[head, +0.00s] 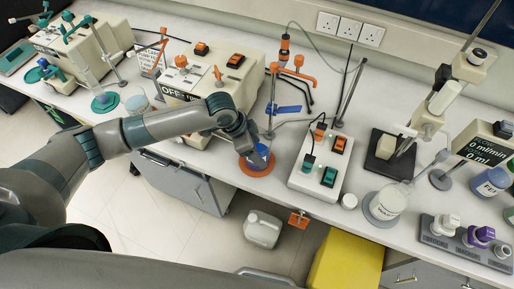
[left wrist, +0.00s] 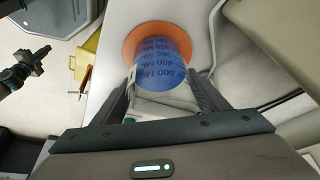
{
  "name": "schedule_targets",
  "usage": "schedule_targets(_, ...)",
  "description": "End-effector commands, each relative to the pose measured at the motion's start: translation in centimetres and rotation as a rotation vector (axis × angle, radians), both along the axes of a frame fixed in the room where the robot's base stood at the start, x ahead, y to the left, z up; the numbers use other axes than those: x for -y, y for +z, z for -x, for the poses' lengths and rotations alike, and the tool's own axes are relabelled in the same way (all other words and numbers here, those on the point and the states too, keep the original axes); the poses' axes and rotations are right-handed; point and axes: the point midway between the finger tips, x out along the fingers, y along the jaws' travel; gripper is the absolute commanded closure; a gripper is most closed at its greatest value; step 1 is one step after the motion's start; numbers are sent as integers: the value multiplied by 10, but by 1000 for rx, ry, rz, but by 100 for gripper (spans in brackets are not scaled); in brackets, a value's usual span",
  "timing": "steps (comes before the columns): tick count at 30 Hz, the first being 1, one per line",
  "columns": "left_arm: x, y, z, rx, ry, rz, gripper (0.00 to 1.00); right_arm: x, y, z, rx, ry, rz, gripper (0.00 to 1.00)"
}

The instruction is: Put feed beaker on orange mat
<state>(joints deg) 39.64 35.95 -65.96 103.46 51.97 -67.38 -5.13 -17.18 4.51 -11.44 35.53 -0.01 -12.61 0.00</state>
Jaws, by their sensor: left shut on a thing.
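A blue beaker (head: 258,157) with printed volume marks is at the orange round mat (head: 253,171) near the bench's front edge. The left wrist view shows the beaker (left wrist: 160,64) over the mat (left wrist: 131,44), inside its outline; I cannot tell whether its base touches. My left gripper (head: 247,146) is shut on this beaker, its fingers (left wrist: 165,88) on either side. No name label shows on it. Another beaker (head: 490,183), with a partly readable "FEE" label, stands at the far right. A dark jointed part at the wrist view's upper left looks like my right gripper (left wrist: 28,70).
A white switch box (head: 318,170) stands just right of the mat. A cream "OFF" unit (head: 215,75) and a stand with a blue clamp (head: 285,109) are behind. A labelled beaker (head: 385,204) and a grey rack (head: 460,243) are further right. A yellow bin (head: 345,258) is below the bench edge.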

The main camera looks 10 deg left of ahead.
Motion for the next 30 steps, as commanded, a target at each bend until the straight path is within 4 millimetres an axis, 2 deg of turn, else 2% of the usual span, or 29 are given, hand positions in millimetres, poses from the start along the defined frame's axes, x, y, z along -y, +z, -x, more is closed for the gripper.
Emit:
schedule_targets(1,0,-1,0,-1,0,0,30,1,0,0,0,0,1,100)
schedule_targets(3,0,-1,0,-1,0,0,13,1,0,0,0,1,1,100)
schedule_targets(17,-1,4,0,1,0,0,13,3,-1,0,0,1,3,100)
schedule_targets(23,-8,22,3,2,-1,1,13,3,-7,0,-1,1,2,100)
schedule_targets(30,-22,60,11,3,-1,0,13,2,-16,0,-1,1,2,100)
